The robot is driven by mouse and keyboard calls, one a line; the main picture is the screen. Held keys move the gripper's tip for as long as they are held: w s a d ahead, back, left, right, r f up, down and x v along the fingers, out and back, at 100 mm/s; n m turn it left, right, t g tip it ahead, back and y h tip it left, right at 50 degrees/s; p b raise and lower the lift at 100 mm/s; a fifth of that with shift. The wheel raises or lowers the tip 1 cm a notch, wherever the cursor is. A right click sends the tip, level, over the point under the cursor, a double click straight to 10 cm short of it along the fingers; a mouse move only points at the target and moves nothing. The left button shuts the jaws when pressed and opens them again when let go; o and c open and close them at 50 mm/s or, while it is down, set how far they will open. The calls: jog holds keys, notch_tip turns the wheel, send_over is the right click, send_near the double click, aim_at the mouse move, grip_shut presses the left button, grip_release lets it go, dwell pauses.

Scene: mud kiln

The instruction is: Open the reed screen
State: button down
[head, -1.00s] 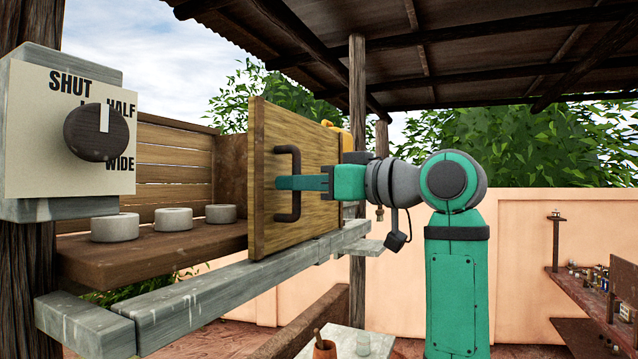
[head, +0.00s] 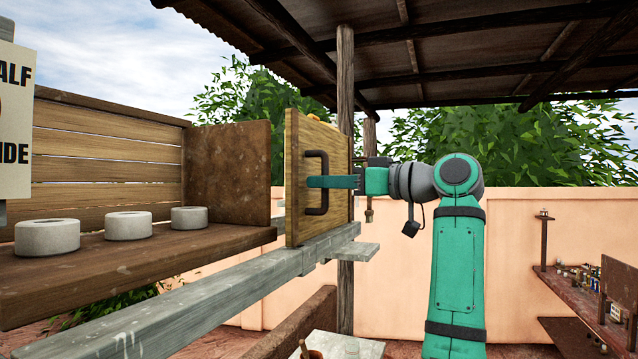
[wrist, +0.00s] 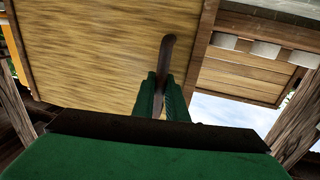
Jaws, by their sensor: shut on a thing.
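The reed screen (head: 333,165) is a yellowish-brown upright panel standing on a grey rail (head: 200,307) in the head view. It is to the right of the open shelf box, whose inside shows. My gripper (head: 318,182) reaches in from the right and is shut on this handle. In the wrist view the handle (wrist: 167,50) rises between my green fingers (wrist: 165,95), with the reed screen (wrist: 95,50) filling the left and middle.
Several pale round pots (head: 128,226) stand on the wooden shelf (head: 150,252) at the left. A wooden post (head: 346,100) stands behind the screen. A cluttered shelf (head: 590,295) is at the far right.

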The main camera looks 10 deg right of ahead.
jog(key=shift+a, duration=0.1)
jog(key=c, duration=1.8)
grip_release()
jog(key=shift+o, duration=0.2)
jog(key=shift+s, duration=0.15)
jog(key=v, duration=1)
jog(key=shift+s+d, duration=0.2)
jog(key=shift+d, duration=0.1)
